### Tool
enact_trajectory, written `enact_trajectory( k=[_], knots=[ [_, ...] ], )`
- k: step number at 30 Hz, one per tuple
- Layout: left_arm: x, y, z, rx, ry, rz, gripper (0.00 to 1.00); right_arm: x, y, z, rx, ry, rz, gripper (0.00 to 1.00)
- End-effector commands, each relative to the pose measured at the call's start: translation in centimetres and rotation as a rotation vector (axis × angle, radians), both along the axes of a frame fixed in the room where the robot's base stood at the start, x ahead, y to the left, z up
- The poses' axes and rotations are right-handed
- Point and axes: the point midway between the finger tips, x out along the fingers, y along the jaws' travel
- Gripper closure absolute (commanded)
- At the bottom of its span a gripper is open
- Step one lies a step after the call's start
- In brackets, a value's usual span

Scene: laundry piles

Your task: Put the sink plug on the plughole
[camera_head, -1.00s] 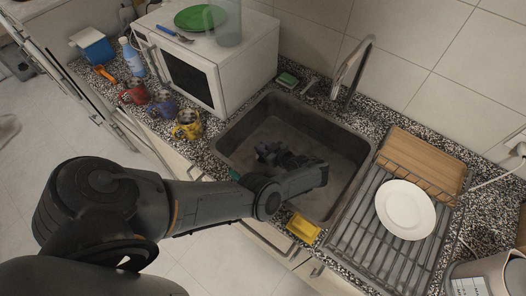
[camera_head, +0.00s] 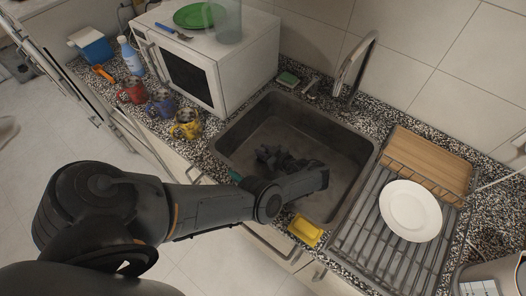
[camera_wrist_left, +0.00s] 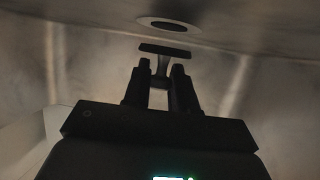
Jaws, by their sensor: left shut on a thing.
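My left gripper (camera_head: 262,152) reaches down into the sink (camera_head: 232,136) in the head view. In the left wrist view, my left gripper (camera_wrist_left: 163,72) is shut on the dark sink plug (camera_wrist_left: 165,50), whose flat top edge shows beyond the fingertips. The plughole (camera_wrist_left: 162,24), a dark opening with a pale ring, lies just beyond the plug on the sink floor. The plug appears apart from the plughole. In the head view the arm hides the plug and the plughole. My right gripper is not in view.
A dish rack (camera_head: 372,247) with a white plate (camera_head: 410,210) stands right of the sink. The faucet (camera_head: 352,68) is behind it. Mugs (camera_head: 186,124) and a microwave (camera_head: 205,62) stand to the left. A yellow sponge (camera_head: 305,230) lies at the front edge.

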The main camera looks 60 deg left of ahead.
Motion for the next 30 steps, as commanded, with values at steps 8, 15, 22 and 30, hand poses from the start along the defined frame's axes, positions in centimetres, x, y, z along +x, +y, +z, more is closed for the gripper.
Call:
enact_trajectory(
  k=[8, 15, 22, 30],
  knots=[
    [-0.3, 0.0, -0.9, -0.006, -0.002, -0.005, 0.48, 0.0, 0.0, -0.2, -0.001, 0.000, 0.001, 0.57],
    [-0.4, 0.0, -1.0, -0.005, 0.000, -0.004, 0.48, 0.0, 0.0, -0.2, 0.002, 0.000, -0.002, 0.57],
    [-0.4, 0.1, 0.6, -0.006, 0.001, -0.004, 0.48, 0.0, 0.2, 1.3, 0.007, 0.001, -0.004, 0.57],
    [0.9, -3.8, 2.1, -0.008, -0.006, -0.003, 0.48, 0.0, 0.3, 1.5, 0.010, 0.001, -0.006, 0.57]
  ],
)
